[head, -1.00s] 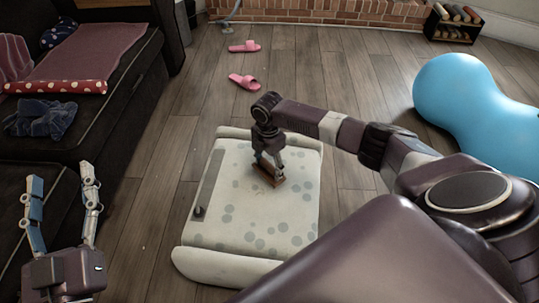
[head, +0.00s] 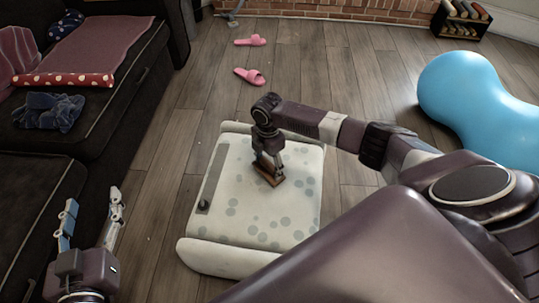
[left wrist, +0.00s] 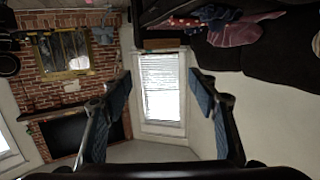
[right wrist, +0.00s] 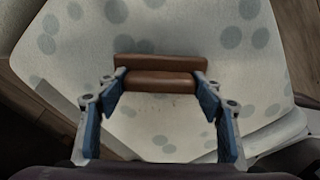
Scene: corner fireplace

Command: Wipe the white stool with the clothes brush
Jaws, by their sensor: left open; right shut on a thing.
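The white stool (head: 255,228) stands on the wood floor in the middle of the head view, its pale top marked with grey spots. My right gripper (head: 268,165) is above the stool top, shut on the brown clothes brush (head: 268,178). The brush appears to rest on the stool top. In the right wrist view the brush (right wrist: 160,80) lies between the fingertips, with small specks on the stool top (right wrist: 265,85) near it. My left gripper (head: 92,212) is open and empty at the lower left, beside the dark sofa.
A dark sofa (head: 120,70) with a blue cloth (head: 48,110) is at the left. Pink slippers (head: 250,76) lie on the floor behind the stool. A blue peanut-shaped ball (head: 470,95) is at the right.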

